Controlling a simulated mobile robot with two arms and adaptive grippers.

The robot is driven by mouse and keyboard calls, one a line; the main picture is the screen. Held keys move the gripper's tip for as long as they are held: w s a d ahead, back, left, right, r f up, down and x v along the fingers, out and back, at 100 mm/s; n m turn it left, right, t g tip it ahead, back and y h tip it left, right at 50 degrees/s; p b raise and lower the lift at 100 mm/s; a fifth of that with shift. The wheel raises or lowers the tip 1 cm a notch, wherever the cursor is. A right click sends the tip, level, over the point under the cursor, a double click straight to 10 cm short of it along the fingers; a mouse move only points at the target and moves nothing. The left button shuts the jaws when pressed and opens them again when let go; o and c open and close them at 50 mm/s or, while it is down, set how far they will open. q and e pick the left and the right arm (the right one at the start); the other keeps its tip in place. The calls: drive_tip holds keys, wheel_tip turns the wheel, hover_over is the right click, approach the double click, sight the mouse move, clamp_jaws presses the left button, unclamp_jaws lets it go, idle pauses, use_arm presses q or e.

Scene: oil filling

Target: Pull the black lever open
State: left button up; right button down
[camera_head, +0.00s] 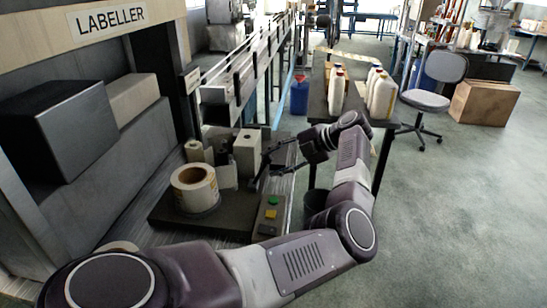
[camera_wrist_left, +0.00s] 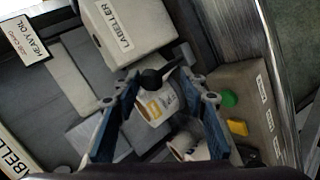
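The black lever (camera_wrist_left: 153,79) shows in the left wrist view, with a rounded knob and an arm slanting up to the right. It lies between the fingertips of my left gripper (camera_wrist_left: 160,84), with gaps visible beside it. My left gripper is open and also shows in the head view (camera_head: 266,172), over the labeller's small platform. In the head view I cannot make out the lever clearly near the dark fingers. My right gripper is in neither view.
A label roll (camera_head: 195,188) stands on the platform left of the gripper. A green button (camera_head: 272,200) and a yellow button (camera_head: 270,214) are in front. A table with white bottles (camera_head: 381,95) stands to the right. The floor beyond is mostly clear.

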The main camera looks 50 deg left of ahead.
use_arm(q)
drive_tip(key=shift+o, duration=0.3)
drive_tip(key=shift+w+a, duration=0.15)
drive_tip(key=shift+r, duration=0.1)
drive_tip(key=v, duration=1.2)
idle(0.3)
